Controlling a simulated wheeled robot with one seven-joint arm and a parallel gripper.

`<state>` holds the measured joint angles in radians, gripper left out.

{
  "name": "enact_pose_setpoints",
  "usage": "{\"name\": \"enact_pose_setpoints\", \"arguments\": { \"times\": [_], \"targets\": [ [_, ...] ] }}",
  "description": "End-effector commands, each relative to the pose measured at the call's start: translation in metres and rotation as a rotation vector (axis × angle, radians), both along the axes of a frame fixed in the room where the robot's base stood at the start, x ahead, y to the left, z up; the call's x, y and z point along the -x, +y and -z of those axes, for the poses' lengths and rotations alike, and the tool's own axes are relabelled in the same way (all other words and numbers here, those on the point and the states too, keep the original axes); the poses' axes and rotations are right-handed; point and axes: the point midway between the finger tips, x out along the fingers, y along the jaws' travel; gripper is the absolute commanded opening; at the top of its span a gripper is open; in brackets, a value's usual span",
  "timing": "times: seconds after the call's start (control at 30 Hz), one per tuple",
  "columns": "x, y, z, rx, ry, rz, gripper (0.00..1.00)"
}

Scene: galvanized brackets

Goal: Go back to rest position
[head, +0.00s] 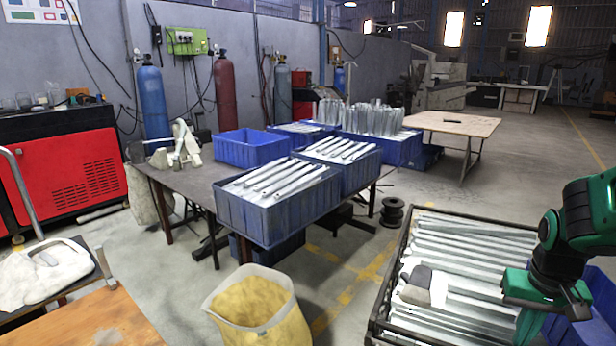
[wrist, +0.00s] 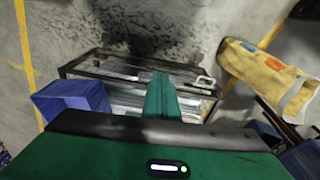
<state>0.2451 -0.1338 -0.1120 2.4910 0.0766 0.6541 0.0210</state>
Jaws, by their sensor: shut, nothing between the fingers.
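My gripper (head: 532,322) is at the lower right in the head view, at the end of my green and black arm. It hangs over the right side of a dark metal crate (head: 377,318) of long galvanized brackets. In the wrist view the green fingers of my gripper (wrist: 160,95) are together with nothing between them. The crate (wrist: 85,62) lies below and beyond them in that view. My gripper and arm hide part of the crate's right side in the head view.
A dark table (head: 180,178) holds several blue bins, the front one (head: 262,222) full of brackets. A yellow sack (head: 262,310) stands at the front. A blue bin (head: 596,318) sits right of the crate. A wooden table (head: 455,124) stands behind. Some floor between is open.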

Motion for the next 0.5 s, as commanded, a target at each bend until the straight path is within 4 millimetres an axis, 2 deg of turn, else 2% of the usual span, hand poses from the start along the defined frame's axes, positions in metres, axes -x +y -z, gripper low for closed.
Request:
{"name": "enact_pose_setpoints", "arguments": {
  "times": [0.1,0.3,0.5],
  "targets": [
    [0.037,0.002,-0.023,-0.014,0.02,0.037,0.0],
    [0.097,0.01,-0.048,-0.057,0.06,0.093,0.0],
    [0.132,0.019,-0.058,-0.095,0.084,0.122,0.0]
  ]
}}
